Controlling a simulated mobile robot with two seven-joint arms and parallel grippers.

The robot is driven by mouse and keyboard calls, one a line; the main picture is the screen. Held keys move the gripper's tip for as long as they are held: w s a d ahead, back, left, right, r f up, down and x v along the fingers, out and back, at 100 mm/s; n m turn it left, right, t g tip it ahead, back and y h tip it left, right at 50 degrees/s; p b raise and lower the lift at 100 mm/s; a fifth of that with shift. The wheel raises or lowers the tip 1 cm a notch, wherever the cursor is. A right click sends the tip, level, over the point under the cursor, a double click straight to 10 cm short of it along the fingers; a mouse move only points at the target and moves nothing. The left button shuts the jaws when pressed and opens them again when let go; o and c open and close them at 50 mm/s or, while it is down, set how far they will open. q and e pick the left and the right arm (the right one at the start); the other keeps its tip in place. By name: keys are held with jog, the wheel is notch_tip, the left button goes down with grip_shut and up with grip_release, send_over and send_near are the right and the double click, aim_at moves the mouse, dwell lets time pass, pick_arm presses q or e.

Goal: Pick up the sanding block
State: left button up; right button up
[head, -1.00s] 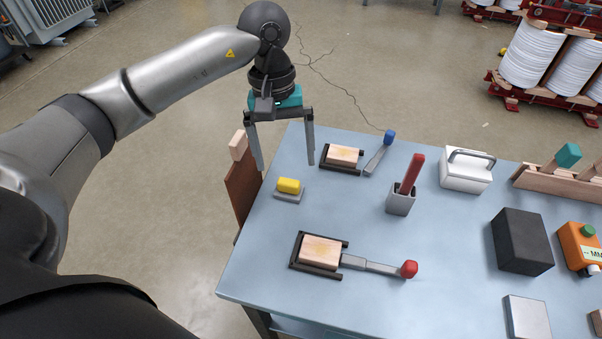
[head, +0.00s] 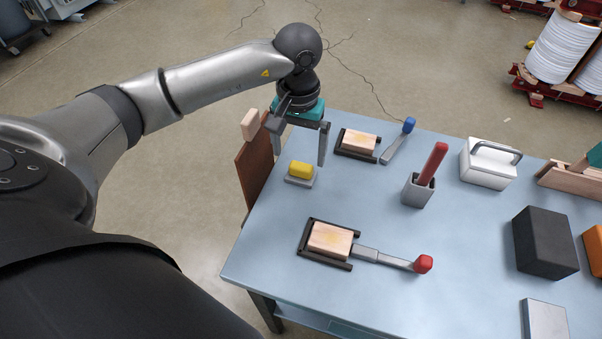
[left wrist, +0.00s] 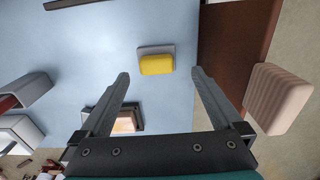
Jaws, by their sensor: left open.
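The sanding block looks to be the yellow block (head: 301,169) on a flat grey base, lying near the left end of the blue-grey table (head: 270,239). It also shows in the left wrist view (left wrist: 157,65), whole and between the lines of my fingers. My left gripper (head: 296,151) is open and empty, pointing down above and just behind the block, apart from it. In the left wrist view my gripper (left wrist: 160,74) has its fingers spread wide. My right gripper is not in view.
A brown board (head: 254,165) with a pale wooden block (head: 250,124) stands at the table's left edge. Wooden blocks in black frames sit behind (head: 360,141) and in front (head: 329,240), with blue- and red-knobbed levers. A grey holder (head: 418,189) stands to the right.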

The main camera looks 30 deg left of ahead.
aim_at(300, 168)
pick_arm(q)
jog(key=f, duration=0.2)
jog(key=s+f+b, duration=0.1)
jog(key=shift+d+f, duration=0.3)
jog(key=shift+d, duration=0.1)
jog(key=shift+f, duration=0.85)
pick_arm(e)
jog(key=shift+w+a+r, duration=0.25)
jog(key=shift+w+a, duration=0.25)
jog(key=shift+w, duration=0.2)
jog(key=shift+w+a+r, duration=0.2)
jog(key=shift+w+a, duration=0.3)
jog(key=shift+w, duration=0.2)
pick_arm(q)
jog(key=c, duration=1.3)
jog(key=shift+c, duration=0.2)
jog(key=shift+r, duration=0.2)
jog(key=shift+r, duration=0.25)
notch_tip(300, 168, up, 8)
jog(key=shift+w+a+r+p, duration=0.1)
jog(key=shift+r+p, duration=0.15)
jog(key=shift+p, duration=0.8)
notch_tip(300, 168, up, 11)
jog(key=p, duration=0.2)
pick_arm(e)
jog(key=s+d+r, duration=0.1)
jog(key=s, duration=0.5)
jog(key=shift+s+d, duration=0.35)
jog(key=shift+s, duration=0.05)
